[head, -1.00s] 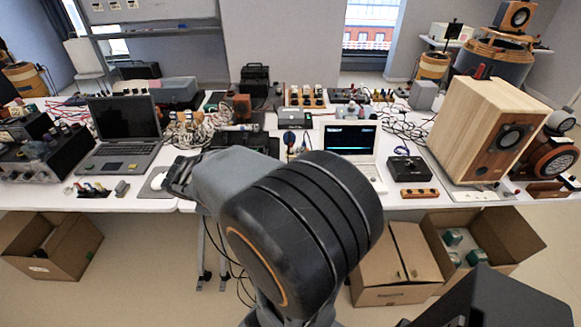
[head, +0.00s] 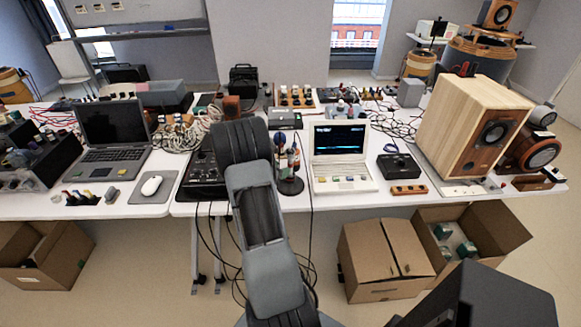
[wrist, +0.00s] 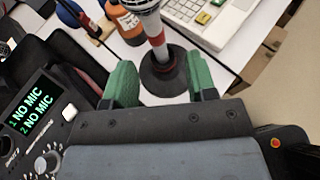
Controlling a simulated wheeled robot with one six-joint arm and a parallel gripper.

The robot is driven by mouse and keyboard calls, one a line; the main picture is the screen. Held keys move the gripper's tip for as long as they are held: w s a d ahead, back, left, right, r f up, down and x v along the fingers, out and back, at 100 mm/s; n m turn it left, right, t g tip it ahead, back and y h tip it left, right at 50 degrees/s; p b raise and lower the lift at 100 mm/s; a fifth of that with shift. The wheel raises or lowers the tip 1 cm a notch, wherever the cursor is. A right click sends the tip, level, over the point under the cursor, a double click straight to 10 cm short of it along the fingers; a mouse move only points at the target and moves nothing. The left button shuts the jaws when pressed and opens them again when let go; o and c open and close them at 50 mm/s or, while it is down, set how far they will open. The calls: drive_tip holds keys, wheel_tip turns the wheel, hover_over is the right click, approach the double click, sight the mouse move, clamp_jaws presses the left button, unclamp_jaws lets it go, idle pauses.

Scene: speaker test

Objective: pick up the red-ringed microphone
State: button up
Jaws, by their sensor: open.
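The red-ringed microphone (wrist: 155,30) shows in the wrist view, upright, with a silver head, a grey body and a red ring. Its round black base (wrist: 168,78) shows between my green fingertips. My gripper (wrist: 159,66) is open, with one finger on each side of the microphone in the picture. I see no contact, and how far the fingers reach along it is unclear. In the head view the gripper is hidden behind my arm.
A black box with a "NO MIC" screen (wrist: 38,105) is close on the left. A blue-headed object (wrist: 70,12) and an orange-brown item (wrist: 126,26) stand just behind. The white laptop (head: 341,160) is to the right.

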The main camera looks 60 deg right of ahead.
sight(289, 165)
drive_tip(key=shift+w+p+x, duration=0.2)
drive_tip(key=shift+p+x, duration=0.55)
drive_tip(key=shift+x, duration=3.05)
drive_tip(key=shift+c, duration=0.3)
drive_tip(key=shift+r, duration=0.1)
clamp_jaws()
